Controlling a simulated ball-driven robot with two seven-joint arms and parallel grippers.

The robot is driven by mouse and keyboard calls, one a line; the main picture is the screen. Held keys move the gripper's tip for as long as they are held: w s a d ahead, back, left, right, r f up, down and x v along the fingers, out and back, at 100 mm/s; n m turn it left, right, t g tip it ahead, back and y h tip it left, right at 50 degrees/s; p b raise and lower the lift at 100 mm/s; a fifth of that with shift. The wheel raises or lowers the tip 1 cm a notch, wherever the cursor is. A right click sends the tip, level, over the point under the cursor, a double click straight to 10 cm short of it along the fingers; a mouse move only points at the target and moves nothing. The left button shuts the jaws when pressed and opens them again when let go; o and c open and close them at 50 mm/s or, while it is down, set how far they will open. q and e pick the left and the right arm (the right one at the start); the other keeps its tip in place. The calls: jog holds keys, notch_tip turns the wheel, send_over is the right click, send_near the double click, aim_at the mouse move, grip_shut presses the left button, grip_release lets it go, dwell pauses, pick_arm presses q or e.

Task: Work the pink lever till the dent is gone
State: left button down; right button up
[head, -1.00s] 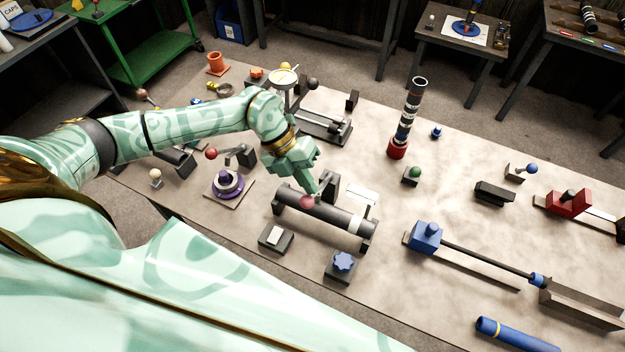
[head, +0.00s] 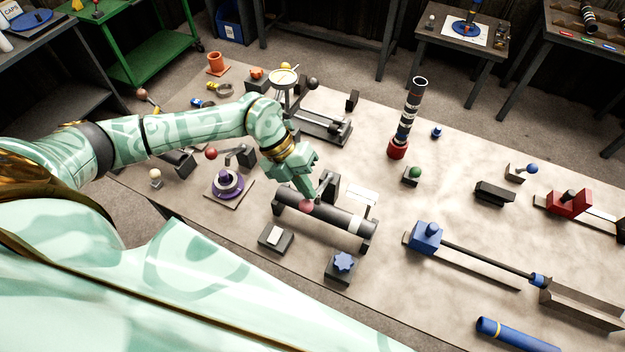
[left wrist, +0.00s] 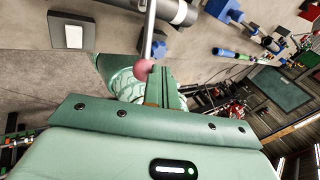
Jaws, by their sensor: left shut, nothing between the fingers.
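The pink lever's round knob (head: 306,206) is low, just over the dark grey tube (head: 338,220) that lies across a stand near the table's front. Its arm runs back to a dark bracket (head: 329,186). My left gripper (head: 314,196) is shut and empty, its fingertips pointing down right at the knob. In the left wrist view the pink knob (left wrist: 143,67) is beside the tips of the green fingers (left wrist: 158,82); I cannot tell if they touch. No dent can be made out on the tube. My right gripper is out of view.
A purple ring fixture (head: 228,184) and a red-knobbed lever (head: 211,153) stand left of the tube. A dark striped shaft (head: 408,115) stands upright behind.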

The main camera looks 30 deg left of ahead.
pick_arm(q)
jog(key=shift+s+f, duration=0.5)
jog(key=shift+f, duration=0.05)
dwell(0.8)
dwell(0.4)
jog(key=w+r+p, duration=0.1)
jog(key=w+r, duration=0.3)
jog(key=r, duration=0.1)
jog(key=shift+w+r+p, duration=0.3)
jog(key=shift+p, duration=0.05)
dwell(0.6)
jog(key=shift+a, duration=0.1)
jog(key=w+r, duration=0.1)
jog(key=r, duration=0.1)
jog(key=w+r+p, duration=0.1)
jog(key=w+r, duration=0.1)
jog(key=shift+a, duration=0.1)
dwell(0.4)
jog(key=shift+f, duration=0.1)
dwell(0.6)
